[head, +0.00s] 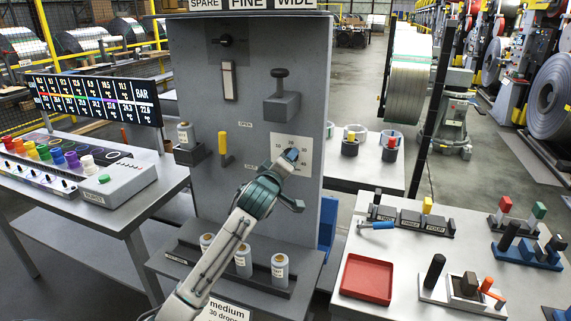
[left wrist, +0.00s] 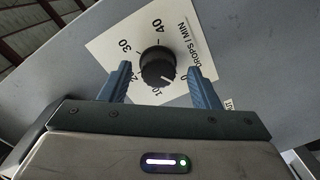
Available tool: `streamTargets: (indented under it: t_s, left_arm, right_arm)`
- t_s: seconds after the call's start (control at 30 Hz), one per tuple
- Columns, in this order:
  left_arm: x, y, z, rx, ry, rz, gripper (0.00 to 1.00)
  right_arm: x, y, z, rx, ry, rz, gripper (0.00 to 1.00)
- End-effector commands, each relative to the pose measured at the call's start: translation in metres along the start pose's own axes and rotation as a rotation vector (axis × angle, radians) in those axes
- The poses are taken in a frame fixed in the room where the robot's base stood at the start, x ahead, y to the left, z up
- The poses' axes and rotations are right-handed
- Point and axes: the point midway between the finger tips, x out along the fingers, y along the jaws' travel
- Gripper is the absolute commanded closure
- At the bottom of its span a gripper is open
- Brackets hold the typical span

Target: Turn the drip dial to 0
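The drip dial is a round black knob (left wrist: 157,64) on a white plate in the left wrist view. The plate reads DROPS / MIN, with 40, 30, 10 and 0 legible around the knob. The knob's white mark points to the lower right, between 10 and 0. My left gripper (left wrist: 160,72) is open, with one blue finger on each side of the knob and gaps showing. In the head view the left gripper (head: 288,160) is at the white dial plate (head: 305,146) on the grey panel and partly covers the dial. My right gripper is not in view.
A yellow-handled lever (head: 224,148) and a black-knobbed block (head: 281,98) project from the panel. Several pale canisters stand on a shelf (head: 215,272) below. Tables with a red tray (head: 367,278) and a control box (head: 116,184) flank the panel.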

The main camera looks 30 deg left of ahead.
Motion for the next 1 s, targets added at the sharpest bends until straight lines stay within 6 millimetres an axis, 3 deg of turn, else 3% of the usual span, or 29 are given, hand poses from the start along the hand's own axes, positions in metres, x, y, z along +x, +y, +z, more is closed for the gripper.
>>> streamTargets:
  t_s: [0.27,0.7,1.0]
  left_arm:
    - [-0.013,-0.001,0.000,0.003,0.001,0.003,0.44]
    - [-0.093,-0.002,0.001,0.004,0.000,0.002,0.44]
    - [-0.108,0.000,0.000,0.001,0.000,0.000,0.44]
  right_arm:
    - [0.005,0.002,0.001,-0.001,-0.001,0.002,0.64]
    - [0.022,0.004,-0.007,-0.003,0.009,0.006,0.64]
    - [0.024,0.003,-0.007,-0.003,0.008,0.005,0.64]
